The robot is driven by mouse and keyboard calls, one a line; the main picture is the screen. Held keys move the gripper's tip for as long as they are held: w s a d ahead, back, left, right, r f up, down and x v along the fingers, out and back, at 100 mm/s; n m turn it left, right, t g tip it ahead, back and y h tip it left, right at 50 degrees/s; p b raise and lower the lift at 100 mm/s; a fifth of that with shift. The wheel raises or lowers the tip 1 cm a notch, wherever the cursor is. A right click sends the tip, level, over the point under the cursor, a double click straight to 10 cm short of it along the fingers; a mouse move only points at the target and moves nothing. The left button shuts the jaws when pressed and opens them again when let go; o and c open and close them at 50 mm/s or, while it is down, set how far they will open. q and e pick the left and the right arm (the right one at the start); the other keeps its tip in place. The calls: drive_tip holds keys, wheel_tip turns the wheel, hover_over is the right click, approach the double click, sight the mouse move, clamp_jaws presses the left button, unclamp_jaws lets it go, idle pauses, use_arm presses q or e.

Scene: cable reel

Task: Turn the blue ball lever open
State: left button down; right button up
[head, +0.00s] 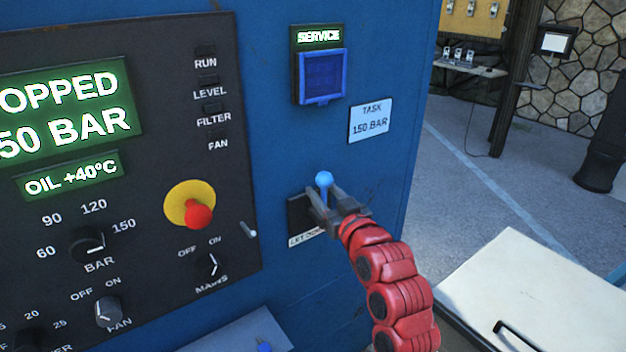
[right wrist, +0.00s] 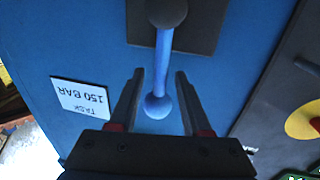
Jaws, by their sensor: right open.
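The blue ball lever (head: 323,179) sticks out from a dark plate (head: 297,213) on the blue cabinet, its ball showing above my right gripper. My right gripper (head: 325,194) is open at the lever. In the right wrist view the lever's blue rod (right wrist: 163,62) runs from a dark round pivot (right wrist: 166,12) to the ball (right wrist: 157,106). The open fingers (right wrist: 160,72) stand on both sides of the rod, with a visible gap on each side. In the head view the gripper partly hides the plate and its label. My left gripper is not in view.
A dark control panel (head: 150,250) with knobs and a red button (head: 198,215) on yellow is left of the lever. A task sign (head: 371,119) and a blue-framed service panel (head: 322,77) are above. A pale tabletop (head: 530,285) stands at lower right.

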drive_tip(key=shift+w+a, duration=0.15)
drive_tip(key=shift+w, duration=0.2)
drive_tip(key=shift+s+r, duration=0.1)
drive_tip(key=shift+s, duration=0.15)
drive_tip(key=shift+w, duration=0.1)
clamp_jaws()
idle(0.9)
